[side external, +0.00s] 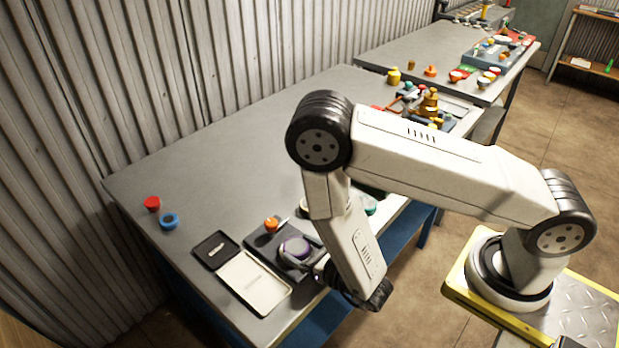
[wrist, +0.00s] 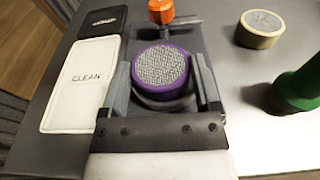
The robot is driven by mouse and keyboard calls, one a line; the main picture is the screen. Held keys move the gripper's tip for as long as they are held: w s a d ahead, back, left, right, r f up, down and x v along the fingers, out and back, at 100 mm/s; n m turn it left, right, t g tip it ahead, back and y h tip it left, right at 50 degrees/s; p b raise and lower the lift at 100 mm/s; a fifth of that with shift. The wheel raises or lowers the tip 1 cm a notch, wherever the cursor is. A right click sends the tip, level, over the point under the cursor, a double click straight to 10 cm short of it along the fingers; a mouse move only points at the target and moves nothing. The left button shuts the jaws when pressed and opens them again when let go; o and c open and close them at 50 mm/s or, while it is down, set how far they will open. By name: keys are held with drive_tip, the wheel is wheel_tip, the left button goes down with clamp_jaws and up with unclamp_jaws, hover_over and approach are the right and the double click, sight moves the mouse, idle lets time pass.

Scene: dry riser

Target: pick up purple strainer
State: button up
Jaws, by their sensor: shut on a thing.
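The purple strainer (wrist: 162,68) is a round purple ring with a grey mesh face, seen face up in the wrist view. My gripper (wrist: 163,82) has one finger on each side of it and is shut on it. In the side external view the strainer (side external: 295,248) shows at the front of the near bench, over a dark grey holder (side external: 262,240). I cannot tell whether it touches the holder.
An orange knobbed part (wrist: 160,10) stands just beyond the strainer. A white mat marked CLEAN (wrist: 82,85) and a black pad (wrist: 103,20) lie left. A beige round cap (wrist: 262,28) and a green part (wrist: 300,85) stand right. The bench's back left is mostly clear.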

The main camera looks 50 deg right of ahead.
sight(302, 250)
drive_tip(key=shift+r, duration=4.95)
drive_tip(key=w+d+r+m+h, duration=0.1)
drive_tip(key=w+d+r+h, duration=0.1)
drive_tip(key=w+d+r, duration=0.3)
drive_tip(key=w+d+r+m+h, duration=0.2)
drive_tip(key=w+d+r, duration=0.3)
drive_tip(key=r, duration=0.4)
drive_tip(key=shift+w+d+r+g+h, duration=0.2)
drive_tip(key=shift+w+r+g+h, duration=0.05)
drive_tip(key=shift+r+g+h, duration=0.15)
drive_tip(key=shift+f, duration=0.15)
